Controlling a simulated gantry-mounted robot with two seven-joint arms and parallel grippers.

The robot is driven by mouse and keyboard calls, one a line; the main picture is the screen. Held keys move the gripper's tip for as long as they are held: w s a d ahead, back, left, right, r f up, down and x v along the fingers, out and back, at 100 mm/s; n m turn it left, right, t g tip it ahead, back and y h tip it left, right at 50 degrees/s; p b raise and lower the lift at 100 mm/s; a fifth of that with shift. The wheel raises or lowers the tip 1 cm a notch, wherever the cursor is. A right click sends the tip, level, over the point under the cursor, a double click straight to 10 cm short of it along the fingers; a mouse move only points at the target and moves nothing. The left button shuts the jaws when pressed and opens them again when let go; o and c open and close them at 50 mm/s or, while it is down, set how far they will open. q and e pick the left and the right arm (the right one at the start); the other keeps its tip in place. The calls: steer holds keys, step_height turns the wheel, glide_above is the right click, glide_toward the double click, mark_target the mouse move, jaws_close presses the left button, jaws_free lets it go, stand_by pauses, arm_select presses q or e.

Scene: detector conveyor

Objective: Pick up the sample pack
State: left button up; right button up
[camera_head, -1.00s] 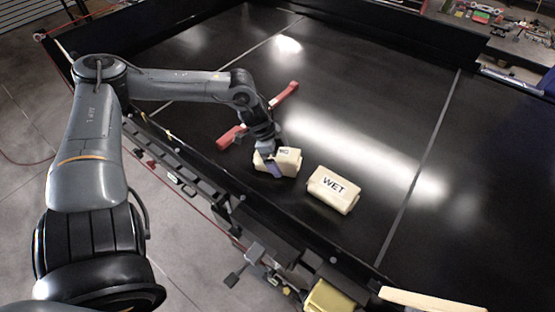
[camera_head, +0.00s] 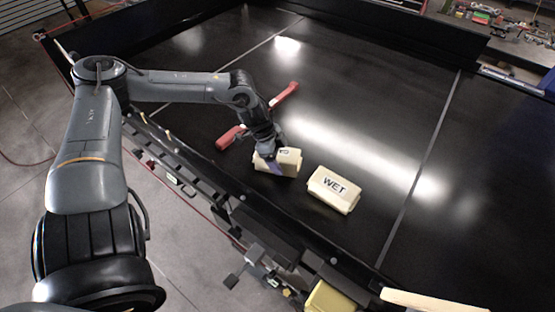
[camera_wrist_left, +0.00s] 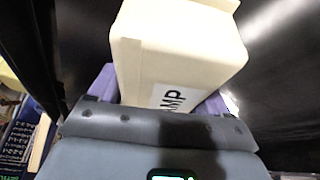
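A cream block-shaped sample pack (camera_head: 289,164) stands on the black conveyor near its front edge. The wrist view shows the same pack (camera_wrist_left: 180,45) close up, with a label of which "MP" can be read. My left gripper (camera_head: 268,158) is at this pack, with its purple fingers on two opposite sides, and it looks shut on it. Whether the pack is clear of the belt I cannot tell. A second cream pack marked "WET" (camera_head: 335,187) lies to the right, apart from the gripper. My right gripper is not in view.
A red bar-shaped object (camera_head: 229,137) lies on the belt behind my left wrist. A yellow object (camera_head: 327,298) and a cream slab (camera_head: 430,301) are at the front edge. Black walls border the conveyor (camera_head: 330,80); its back and right are clear.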

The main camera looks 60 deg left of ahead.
arm_select(q)
steer(key=c, duration=1)
steer(key=shift+r, duration=0.15)
